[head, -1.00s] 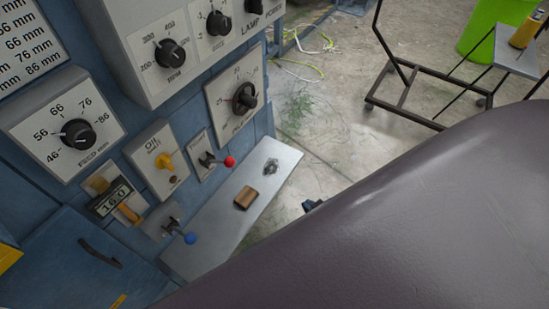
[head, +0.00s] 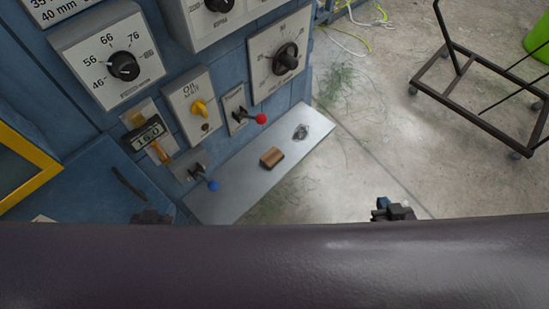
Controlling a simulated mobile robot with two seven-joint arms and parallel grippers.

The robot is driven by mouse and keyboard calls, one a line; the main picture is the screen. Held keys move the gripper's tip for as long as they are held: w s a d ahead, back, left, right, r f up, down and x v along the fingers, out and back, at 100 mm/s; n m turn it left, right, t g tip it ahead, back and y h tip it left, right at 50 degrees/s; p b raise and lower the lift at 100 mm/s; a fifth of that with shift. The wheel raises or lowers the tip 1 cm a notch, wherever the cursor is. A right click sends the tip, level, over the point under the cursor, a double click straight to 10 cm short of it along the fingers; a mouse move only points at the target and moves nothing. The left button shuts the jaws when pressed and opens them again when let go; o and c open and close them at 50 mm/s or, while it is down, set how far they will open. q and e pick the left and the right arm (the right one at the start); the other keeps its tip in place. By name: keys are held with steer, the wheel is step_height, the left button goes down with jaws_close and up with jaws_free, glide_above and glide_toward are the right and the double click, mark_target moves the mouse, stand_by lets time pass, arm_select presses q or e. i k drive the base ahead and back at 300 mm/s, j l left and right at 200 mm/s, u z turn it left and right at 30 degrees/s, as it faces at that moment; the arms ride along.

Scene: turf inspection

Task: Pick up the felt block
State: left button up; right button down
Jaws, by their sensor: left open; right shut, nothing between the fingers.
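The felt block (head: 271,157) is a small brown block with a lighter tan side. It lies on a grey metal shelf (head: 237,190) that juts out from the blue machine, near the middle of the head view. My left gripper (head: 151,217) is at the lower left, mostly hidden behind the large dark surface in the foreground. My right gripper (head: 393,210) shows just above that surface, right of the block. It is shut and empty. Both grippers are well apart from the block, and the left one is open.
A small shiny metal piece (head: 300,131) lies on the shelf beyond the block. A blue-knobbed lever (head: 213,185) and a red-knobbed lever (head: 260,119) stick out above the shelf's left edge. A dark-framed cart (head: 480,100) stands at the right. The concrete floor between is open.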

mark_target(270, 159)
steer(key=k+l+u, duration=0.1)
steer(key=k, duration=0.35)
steer(key=i+l+u, duration=0.15)
steer(key=l, duration=0.3)
steer(key=l+u, duration=0.15)
steer(key=l, duration=0.3)
steer(key=l+u, duration=0.3)
steer(key=l, duration=0.55)
steer(key=i+l+u, duration=0.15)
steer(key=l, duration=0.25)
steer(key=l+u, duration=0.1)
steer(key=l, duration=0.25)
steer(key=i, duration=0.3)
